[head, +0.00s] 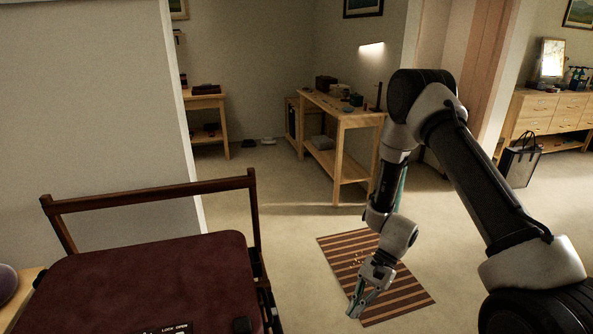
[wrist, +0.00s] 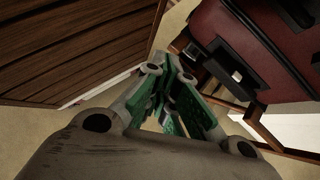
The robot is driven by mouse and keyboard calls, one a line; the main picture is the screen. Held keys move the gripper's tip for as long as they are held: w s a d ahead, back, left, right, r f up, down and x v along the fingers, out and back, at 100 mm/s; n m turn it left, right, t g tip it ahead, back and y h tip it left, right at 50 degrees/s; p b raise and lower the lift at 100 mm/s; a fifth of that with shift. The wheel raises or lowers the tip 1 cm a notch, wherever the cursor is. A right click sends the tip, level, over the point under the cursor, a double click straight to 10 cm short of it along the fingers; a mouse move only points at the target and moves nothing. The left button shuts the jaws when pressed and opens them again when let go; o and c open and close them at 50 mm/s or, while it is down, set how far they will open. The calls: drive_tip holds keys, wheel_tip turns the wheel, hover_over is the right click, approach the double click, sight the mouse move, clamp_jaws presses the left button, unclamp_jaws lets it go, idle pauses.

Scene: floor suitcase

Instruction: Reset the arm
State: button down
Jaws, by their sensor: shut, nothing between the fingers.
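My gripper (head: 358,303) hangs low in the head view, in front of a brown striped mat on the floor. It also shows in the wrist view (wrist: 172,108), where its green-padded fingers are closed together with nothing between them. My arm reaches in from the lower right, bends high up and comes down to the gripper. A dark red suitcase (head: 150,277) lies at the lower left on a wooden rack (head: 150,196). The suitcase also shows at the upper right of the wrist view (wrist: 262,45).
The striped mat (head: 340,247) has small light bits on it. A wooden table (head: 340,118) with several objects stands behind. A dresser (head: 555,112) and a dark bag (head: 519,163) are at the right. A wall is at the left. Open floor surrounds the mat.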

drive_tip(key=s+d+r+n+t+h, duration=0.2)
drive_tip(key=d+r, duration=0.4)
drive_tip(key=r, duration=0.8)
drive_tip(key=s+d+r+n+t+h, duration=0.2)
drive_tip(key=s+d+r+n+t, duration=0.2)
drive_tip(key=r, duration=1)
drive_tip(key=s+d+r+n+t+h, duration=0.2)
drive_tip(key=d+r, duration=0.8)
drive_tip(key=r, duration=0.5)
drive_tip(key=s+n+t, duration=0.1)
drive_tip(key=s+t, duration=0.1)
drive_tip(key=shift+s+d+t+h, duration=0.15)
drive_tip(key=shift+s+t+h, duration=0.15)
drive_tip(key=shift+h, duration=0.1)
